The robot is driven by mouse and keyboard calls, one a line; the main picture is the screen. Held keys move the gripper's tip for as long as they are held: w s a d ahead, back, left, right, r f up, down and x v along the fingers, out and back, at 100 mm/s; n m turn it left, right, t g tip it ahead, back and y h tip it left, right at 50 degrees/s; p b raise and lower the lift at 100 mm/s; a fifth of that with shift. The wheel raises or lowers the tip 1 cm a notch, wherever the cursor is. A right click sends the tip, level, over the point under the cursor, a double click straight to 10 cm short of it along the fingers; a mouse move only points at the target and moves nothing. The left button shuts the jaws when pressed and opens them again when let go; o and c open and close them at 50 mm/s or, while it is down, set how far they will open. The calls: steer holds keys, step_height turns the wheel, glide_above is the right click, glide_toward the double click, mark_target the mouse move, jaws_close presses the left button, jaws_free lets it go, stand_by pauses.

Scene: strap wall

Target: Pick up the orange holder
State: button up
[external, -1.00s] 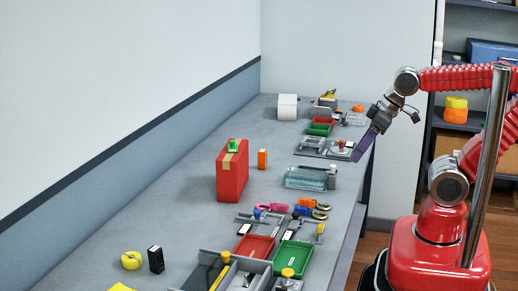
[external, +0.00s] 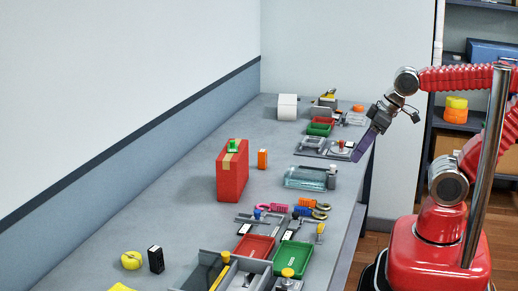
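A small upright orange block (external: 262,159) stands on the table just right of the red box; it may be the orange holder, but I cannot tell for sure. A small orange piece (external: 357,108) also lies at the far right end of the table. My gripper (external: 359,156) with its purple fingers points down over the table's right edge, well to the right of the upright orange block and apart from it. The fingers show as one strip, so I cannot tell whether they are open or shut.
A red box (external: 232,171) with a tan strap stands left of the orange block. A clear tray (external: 305,178) lies to its right. Red (external: 254,248) and green (external: 291,257) trays lie near the front. A white roll (external: 287,107) stands at the back. The table's left side is mostly clear.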

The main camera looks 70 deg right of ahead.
steer(key=shift+o, duration=1.1)
steer(key=w+d+f+m+t+h, duration=0.15)
steer(key=w+d+t+h, duration=0.25)
steer(key=w+d, duration=1.65)
steer(key=w+d+f+t+y, duration=0.1)
steer(key=w+d+f, duration=0.1)
steer(key=f, duration=0.2)
steer(key=w+d+f+n+t+y, duration=0.1)
steer(key=w+d+f+y, duration=0.1)
steer(key=d+f, duration=0.1)
steer(key=w+d+f+n+t+y, duration=0.1)
steer(key=w+d+f, duration=0.1)
steer(key=f, duration=0.3)
steer(key=shift+d+f+t+y, duration=0.25)
steer(key=shift+d+t+y, duration=0.1)
steer(key=shift+t+y, duration=0.05)
